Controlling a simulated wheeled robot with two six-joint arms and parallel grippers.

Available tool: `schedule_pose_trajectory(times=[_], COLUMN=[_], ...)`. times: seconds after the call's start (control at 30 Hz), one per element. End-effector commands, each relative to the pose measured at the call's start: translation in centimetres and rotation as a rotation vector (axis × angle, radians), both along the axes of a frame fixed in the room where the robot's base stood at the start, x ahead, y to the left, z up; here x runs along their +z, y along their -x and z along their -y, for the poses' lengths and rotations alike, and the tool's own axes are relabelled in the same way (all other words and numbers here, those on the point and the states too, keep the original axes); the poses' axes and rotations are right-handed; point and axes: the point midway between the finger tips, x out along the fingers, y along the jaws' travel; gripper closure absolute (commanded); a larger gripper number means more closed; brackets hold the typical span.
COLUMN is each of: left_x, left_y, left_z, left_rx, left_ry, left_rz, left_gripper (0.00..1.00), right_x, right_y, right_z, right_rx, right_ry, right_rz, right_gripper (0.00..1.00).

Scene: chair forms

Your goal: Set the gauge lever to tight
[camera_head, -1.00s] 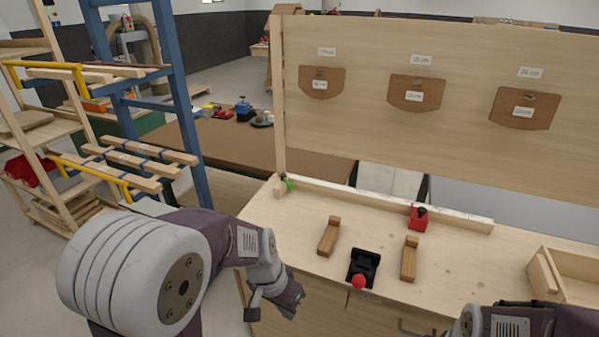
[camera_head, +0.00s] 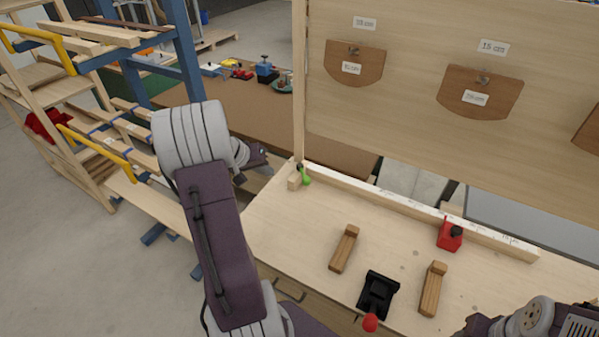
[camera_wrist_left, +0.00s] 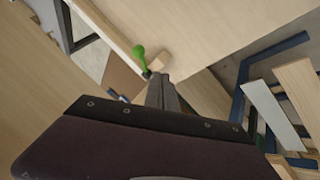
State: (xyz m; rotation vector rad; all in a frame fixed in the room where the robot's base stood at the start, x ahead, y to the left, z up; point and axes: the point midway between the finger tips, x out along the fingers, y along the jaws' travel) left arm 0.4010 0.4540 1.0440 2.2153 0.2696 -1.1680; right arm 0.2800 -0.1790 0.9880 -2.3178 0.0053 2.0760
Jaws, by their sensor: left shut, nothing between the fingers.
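A small green-knobbed lever (camera_head: 304,177) stands beside a wooden block (camera_head: 294,183) at the left end of the bench's long pale fence (camera_head: 400,207). It fits the gauge lever, but I see no tight mark. In the left wrist view the green lever (camera_wrist_left: 139,54) points up and left, with the wooden block (camera_wrist_left: 158,62) to its right. My left gripper (camera_wrist_left: 161,80) is shut and empty, its tips just below the block and close to the lever's base; contact cannot be told. In the head view its wrist is left of the lever. My right gripper is out of view.
A red stop (camera_head: 449,236) sits at the fence. A black device (camera_head: 378,294) with a red knob and two wooden pieces (camera_head: 344,249) (camera_head: 432,289) lie on the bench top (camera_head: 285,225). An upright panel (camera_head: 400,120) with hanging brown templates rises behind. A lumber rack stands left.

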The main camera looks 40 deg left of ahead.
Motion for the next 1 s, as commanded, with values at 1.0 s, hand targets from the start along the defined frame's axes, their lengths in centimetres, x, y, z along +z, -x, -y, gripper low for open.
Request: schedule_pose_trajectory(times=[1.0], left_x=[-8.2], left_y=[-8.5], left_z=[4.0], left_rx=[-0.001], left_ry=[-0.001], left_rz=[-0.001], left_gripper=[1.0], right_x=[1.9], right_y=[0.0], right_z=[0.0], right_rx=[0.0], right_ry=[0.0], right_rz=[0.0], right_gripper=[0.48])
